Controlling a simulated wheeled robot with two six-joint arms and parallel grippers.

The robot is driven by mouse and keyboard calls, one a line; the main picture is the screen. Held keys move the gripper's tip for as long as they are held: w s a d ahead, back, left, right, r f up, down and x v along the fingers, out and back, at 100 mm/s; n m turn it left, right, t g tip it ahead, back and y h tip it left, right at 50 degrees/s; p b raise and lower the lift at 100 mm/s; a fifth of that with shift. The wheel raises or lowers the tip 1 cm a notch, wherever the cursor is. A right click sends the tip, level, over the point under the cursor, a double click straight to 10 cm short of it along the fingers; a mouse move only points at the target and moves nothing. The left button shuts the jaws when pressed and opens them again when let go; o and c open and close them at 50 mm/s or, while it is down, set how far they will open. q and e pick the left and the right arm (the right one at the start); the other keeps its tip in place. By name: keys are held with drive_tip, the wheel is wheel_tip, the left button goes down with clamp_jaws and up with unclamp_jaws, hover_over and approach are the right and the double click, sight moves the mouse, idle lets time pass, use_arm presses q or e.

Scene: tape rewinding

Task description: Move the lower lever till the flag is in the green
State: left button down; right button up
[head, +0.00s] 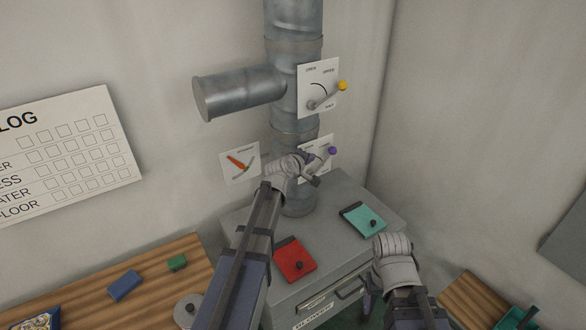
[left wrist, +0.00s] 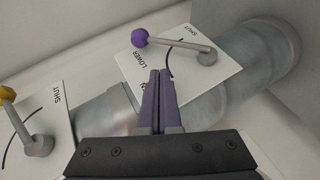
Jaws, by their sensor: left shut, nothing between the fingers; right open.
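The lower lever has a purple knob (head: 332,151) and a grey arm on a white plate (head: 322,166) fixed to the metal duct. In the left wrist view the purple knob (left wrist: 139,37) is at the left end of the arm, and the grey pivot (left wrist: 207,57) at the right. The flag is a red pointer (head: 236,162) on a small white card; a small green patch (head: 248,168) shows near its lower right end. My left gripper (head: 314,181) is shut and empty, just in front of the lower plate. My right gripper (head: 368,300) is open at the cabinet's front right.
An upper lever with a yellow knob (head: 342,86) is on the duct (head: 294,48) above. Red (head: 294,256) and teal (head: 360,217) pads with black knobs lie on the grey cabinet (head: 250,217).

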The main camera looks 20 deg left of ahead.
drive_tip(key=shift+a, duration=0.25)
